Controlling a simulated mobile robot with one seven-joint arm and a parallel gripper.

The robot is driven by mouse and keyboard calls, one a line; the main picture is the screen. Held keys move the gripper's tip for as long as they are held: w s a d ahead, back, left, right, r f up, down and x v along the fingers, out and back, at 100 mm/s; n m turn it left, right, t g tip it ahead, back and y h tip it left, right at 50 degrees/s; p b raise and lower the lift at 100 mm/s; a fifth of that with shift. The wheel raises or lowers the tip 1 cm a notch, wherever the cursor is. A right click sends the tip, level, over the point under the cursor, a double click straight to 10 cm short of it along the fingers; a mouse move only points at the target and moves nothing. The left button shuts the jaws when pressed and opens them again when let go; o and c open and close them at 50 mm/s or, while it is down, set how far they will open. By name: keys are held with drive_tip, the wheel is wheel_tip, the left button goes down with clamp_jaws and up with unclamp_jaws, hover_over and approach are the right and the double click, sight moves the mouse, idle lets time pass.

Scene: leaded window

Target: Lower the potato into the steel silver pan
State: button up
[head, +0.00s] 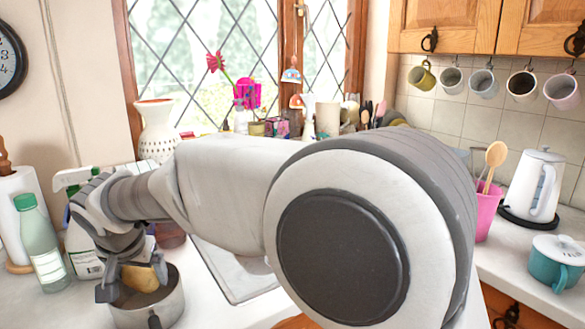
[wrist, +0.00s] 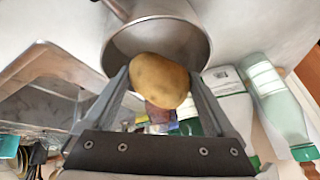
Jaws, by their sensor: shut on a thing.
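The yellow-brown potato (head: 142,277) is held between the two fingers of my gripper (head: 132,284). It is over the opening of the steel silver pan (head: 150,316), which stands on the counter at the lower left in the head view. In the wrist view the potato (wrist: 159,81) sits between my gripper's fingertips (wrist: 158,85), in front of the pan's mouth, and covers part of the pan's rim (wrist: 198,25). The pan's handle (wrist: 117,9) points away at the top. I cannot tell whether the potato touches the pan.
A green bottle (head: 40,243) and a spray bottle (head: 80,245) stand left of the pan. The sink edge (head: 232,272) lies to its right. A white vase (head: 157,130) stands behind. A pink cup (head: 487,212), a kettle (head: 535,187) and a teal pot (head: 556,265) are far right.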

sight(145, 292)
drive_tip(key=shift+f+b, duration=2.15)
drive_tip(key=shift+f, duration=0.25)
idle(0.8)
drive_tip(key=o, duration=1.1)
